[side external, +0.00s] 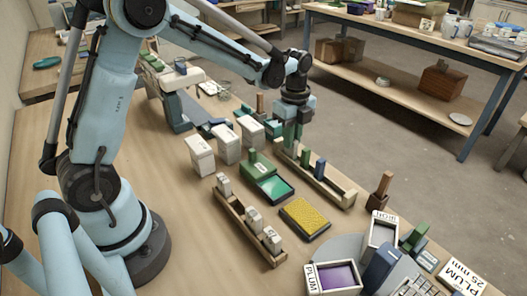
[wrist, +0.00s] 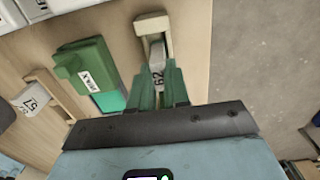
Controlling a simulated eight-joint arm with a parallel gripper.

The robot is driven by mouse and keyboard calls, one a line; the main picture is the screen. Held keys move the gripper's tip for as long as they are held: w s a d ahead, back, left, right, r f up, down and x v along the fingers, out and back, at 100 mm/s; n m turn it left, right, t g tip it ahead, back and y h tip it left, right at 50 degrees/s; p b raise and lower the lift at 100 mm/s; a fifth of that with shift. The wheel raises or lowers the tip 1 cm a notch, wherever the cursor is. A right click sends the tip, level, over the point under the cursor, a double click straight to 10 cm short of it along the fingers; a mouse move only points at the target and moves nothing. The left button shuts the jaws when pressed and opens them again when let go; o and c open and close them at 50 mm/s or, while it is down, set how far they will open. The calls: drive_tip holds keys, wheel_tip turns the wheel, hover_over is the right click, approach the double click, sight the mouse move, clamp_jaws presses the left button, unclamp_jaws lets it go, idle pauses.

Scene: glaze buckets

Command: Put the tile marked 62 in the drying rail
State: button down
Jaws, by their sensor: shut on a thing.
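The tile marked 62 (wrist: 158,77) is pale grey and sits between the green fingers of my gripper (wrist: 160,88) in the wrist view. In the side external view my gripper (side external: 291,148) is down at the far end of this rail (side external: 342,197), and the tile cannot be made out there.
A second wooden rail (side external: 236,222) with several pale tiles stands to the left; one is marked 57 (wrist: 33,101). Between the rails are a green-lidded teal pad (side external: 273,187) and a yellow pad (side external: 304,218). The bench edge is close on the right.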

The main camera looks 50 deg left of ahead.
drive_tip(key=shift+f, duration=0.15)
drive_tip(key=c, duration=1)
unclamp_jaws()
drive_tip(key=shift+r, duration=3.5)
drive_tip(key=shift+s+r+n, duration=0.25)
drive_tip(key=shift+n, duration=0.05)
drive_tip(key=s+d+n+t, duration=0.1)
drive_tip(key=s+n+t, duration=0.1)
drive_tip(key=s+n, duration=0.2)
drive_tip(key=s+d+r+n+t, duration=0.1)
drive_tip(key=s+n+t, duration=0.1)
drive_tip(key=s+n, duration=0.3)
drive_tip(key=s+d+r+n+t, duration=0.1)
drive_tip(key=s+n+t, duration=0.2)
drive_tip(key=s+n, duration=0.2)
drive_tip(key=shift+d+n, duration=0.1)
drive_tip(key=shift+n, duration=1.6)
